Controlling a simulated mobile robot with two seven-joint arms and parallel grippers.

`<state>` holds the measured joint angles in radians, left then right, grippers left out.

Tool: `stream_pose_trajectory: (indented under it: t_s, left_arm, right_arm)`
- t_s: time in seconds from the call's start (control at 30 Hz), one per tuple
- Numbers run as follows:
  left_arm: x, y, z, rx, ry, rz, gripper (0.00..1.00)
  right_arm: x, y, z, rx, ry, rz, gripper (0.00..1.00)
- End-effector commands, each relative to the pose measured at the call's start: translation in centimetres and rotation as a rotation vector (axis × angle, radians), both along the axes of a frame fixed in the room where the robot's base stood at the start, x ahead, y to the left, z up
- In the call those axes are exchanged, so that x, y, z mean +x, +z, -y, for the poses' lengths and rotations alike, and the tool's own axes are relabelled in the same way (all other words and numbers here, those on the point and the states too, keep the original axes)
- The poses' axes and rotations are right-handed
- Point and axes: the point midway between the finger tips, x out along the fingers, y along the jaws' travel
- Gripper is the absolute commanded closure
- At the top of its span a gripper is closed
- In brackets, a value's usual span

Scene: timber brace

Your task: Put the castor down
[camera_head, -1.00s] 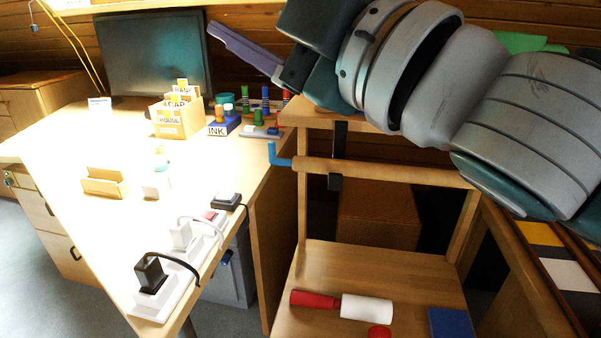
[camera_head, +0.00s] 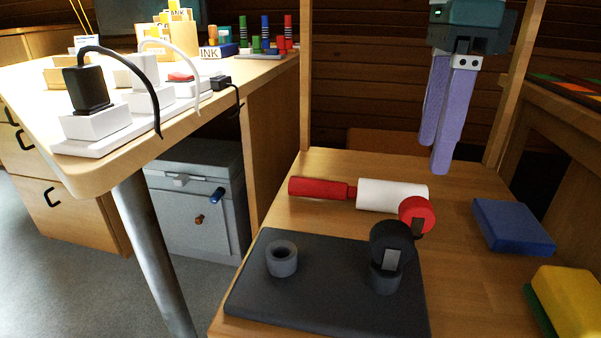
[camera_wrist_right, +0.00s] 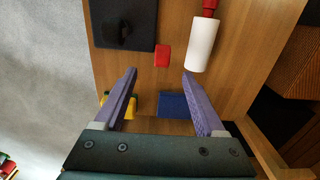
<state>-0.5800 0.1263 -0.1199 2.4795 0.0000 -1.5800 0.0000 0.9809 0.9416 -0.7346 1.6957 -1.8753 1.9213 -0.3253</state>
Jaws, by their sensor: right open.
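A black wheel-like piece with a grey bracket (camera_head: 392,245), which looks like the castor, sits in or on a grey cup at the right of a dark grey base (camera_head: 320,315). A second grey cup (camera_head: 282,259) on the base's left is empty. A smaller red wheel-like piece (camera_head: 417,213) lies on the wood beside a white roller; it also shows in the right wrist view (camera_wrist_right: 162,56). My right gripper (camera_head: 434,158) points down above the shelf behind these pieces, its purple fingers apart and empty. My left gripper is not in view.
A white roller (camera_head: 391,195) with a red handle (camera_head: 318,188) lies behind the base. A blue block (camera_head: 512,226) and a yellow sponge-like block (camera_head: 566,301) lie on the right. The desk with a power strip (camera_head: 140,123) stands on the left. Wooden posts flank the shelf.

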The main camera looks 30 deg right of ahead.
Motion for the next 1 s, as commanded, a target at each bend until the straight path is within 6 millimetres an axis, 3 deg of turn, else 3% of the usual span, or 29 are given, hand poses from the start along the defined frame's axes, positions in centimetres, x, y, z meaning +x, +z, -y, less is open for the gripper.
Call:
stream_pose_trajectory:
  t_s: [0.3,0.47,0.7,1.0]
  left_arm:
    - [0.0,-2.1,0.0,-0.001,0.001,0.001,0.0]
    - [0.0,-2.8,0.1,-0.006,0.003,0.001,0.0]
    - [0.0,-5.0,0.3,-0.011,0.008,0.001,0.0]
    - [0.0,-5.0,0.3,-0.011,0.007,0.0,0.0]
  right_arm:
    - [-0.1,-4.3,0.3,-0.014,-0.004,-0.009,0.27]
    - [0.0,-5.6,0.3,-0.011,-0.003,-0.008,0.27]
    - [0.2,-9.4,0.4,-0.011,-0.003,-0.008,0.27]
    - [0.2,-9.8,0.4,-0.011,-0.002,-0.006,0.29]
